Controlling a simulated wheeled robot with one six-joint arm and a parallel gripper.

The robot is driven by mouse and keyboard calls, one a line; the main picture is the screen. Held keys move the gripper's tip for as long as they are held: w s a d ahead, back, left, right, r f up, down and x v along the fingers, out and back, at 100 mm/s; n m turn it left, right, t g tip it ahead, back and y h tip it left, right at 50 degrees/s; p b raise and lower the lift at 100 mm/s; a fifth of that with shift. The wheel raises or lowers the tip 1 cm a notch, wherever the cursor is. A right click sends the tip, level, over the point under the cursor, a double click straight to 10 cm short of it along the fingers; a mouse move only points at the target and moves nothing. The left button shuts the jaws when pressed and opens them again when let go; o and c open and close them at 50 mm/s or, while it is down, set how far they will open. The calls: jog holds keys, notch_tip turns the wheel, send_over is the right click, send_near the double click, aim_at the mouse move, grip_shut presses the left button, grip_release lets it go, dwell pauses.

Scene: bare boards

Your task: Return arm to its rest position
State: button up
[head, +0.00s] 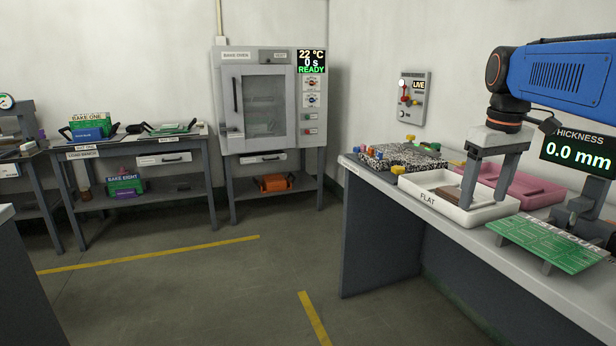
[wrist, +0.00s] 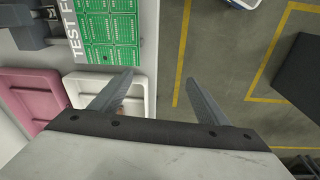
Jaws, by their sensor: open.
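My blue arm (head: 560,75) reaches in from the right in the head view. My gripper (head: 485,202) points down with its two grey fingers apart and nothing between them. In the head view the fingers overlap the white tray marked FLAT (head: 432,198). In the wrist view my gripper (wrist: 158,78) spans the tray's outer edge and the bench edge, with floor below its right finger. A brown item (head: 448,192) lies in the tray, partly hidden by a finger. The height of the fingertips above the tray is hard to tell.
A green board marked TEST FOUR (head: 548,243) sits at the bench front beside the thickness display (head: 578,152). A pink tray (head: 515,184) and a speckled block (head: 400,157) stand behind. An oven (head: 265,100) is at the back wall. The floor (head: 200,290) is open.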

jog(key=s+a+f+m+t, duration=0.1)
jog(key=s+a+f, duration=0.3)
jog(key=s+f, duration=0.7)
jog(key=s+a+f+m+t, duration=0.1)
jog(key=s+a+f, duration=0.4)
jog(key=s+f, duration=0.6)
jog(key=shift+a+f+m+t, duration=0.15)
jog(key=shift+m+t, duration=0.25)
jog(key=shift+t, duration=0.3)
